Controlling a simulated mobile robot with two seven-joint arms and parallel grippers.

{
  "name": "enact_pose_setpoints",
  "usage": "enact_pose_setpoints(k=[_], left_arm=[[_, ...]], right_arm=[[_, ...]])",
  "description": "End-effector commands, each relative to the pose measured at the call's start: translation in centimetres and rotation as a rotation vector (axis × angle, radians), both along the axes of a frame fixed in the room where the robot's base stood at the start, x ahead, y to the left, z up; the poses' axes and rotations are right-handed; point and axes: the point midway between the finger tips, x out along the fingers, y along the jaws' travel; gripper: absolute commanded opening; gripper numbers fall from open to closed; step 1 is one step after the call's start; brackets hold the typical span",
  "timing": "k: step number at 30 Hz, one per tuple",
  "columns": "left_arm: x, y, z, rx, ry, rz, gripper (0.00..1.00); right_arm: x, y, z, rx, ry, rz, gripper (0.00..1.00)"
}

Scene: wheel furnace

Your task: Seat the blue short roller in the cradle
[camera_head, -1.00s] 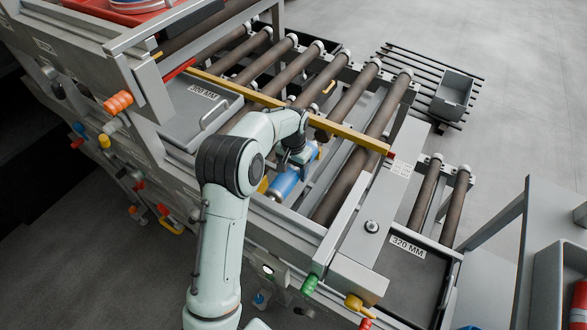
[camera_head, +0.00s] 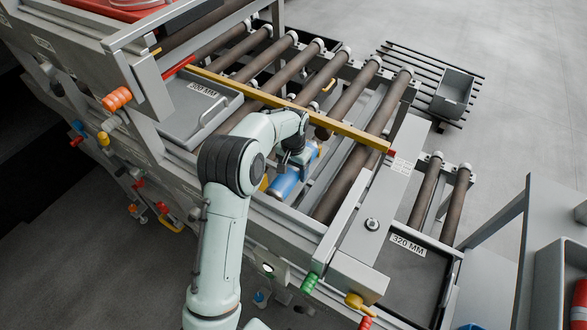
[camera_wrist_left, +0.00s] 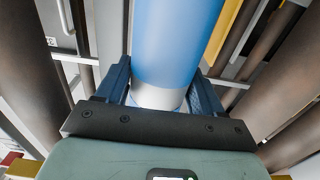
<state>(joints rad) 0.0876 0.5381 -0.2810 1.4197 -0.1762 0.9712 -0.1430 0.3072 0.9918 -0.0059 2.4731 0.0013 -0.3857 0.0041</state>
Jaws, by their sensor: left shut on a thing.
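The blue short roller (camera_head: 285,183) is in the gap between the brown rollers of the conveyor, tilted in line with them. My left gripper (camera_head: 299,160) reaches down over its upper part. In the left wrist view the fingers (camera_wrist_left: 161,92) are shut around the blue roller (camera_wrist_left: 178,40), near a pale band at its end. Small yellow parts (camera_head: 264,184) show beside the roller. I cannot pick out the cradle for sure, nor tell whether the roller rests on anything; my arm and gripper hide part of that spot. My right gripper is not in view.
A long yellow bar (camera_head: 345,133) lies across the brown rollers (camera_head: 345,187), just beyond my arm. Coloured knobs (camera_head: 118,101) stick out along the front.

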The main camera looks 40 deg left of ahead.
Motion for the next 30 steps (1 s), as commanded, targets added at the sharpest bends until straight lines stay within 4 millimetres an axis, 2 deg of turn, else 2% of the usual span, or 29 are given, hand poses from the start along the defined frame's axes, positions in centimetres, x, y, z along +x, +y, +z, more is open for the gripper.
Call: enact_pose_setpoints(k=[10,11,13,14,23,30], left_arm=[[0.1,0.0,-0.5,0.0,-0.004,0.0,0.0],[0.1,0.0,-0.5,0.0,-0.004,0.0,0.71],[0.1,0.0,-0.4,0.0,-0.004,0.0,0.93],[0.1,0.0,-0.5,0.0,-0.004,0.0,0.97],[-0.1,0.0,-0.6,0.0,0.002,0.0,0.97],[0.1,0.0,0.9,0.0,-0.001,0.0,0.97]], right_arm=[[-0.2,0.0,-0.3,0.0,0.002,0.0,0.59],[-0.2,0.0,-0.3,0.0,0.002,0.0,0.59],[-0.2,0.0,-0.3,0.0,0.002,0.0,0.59],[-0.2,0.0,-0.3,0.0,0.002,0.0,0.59],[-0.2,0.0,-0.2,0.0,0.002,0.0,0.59],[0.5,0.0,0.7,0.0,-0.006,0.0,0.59]])
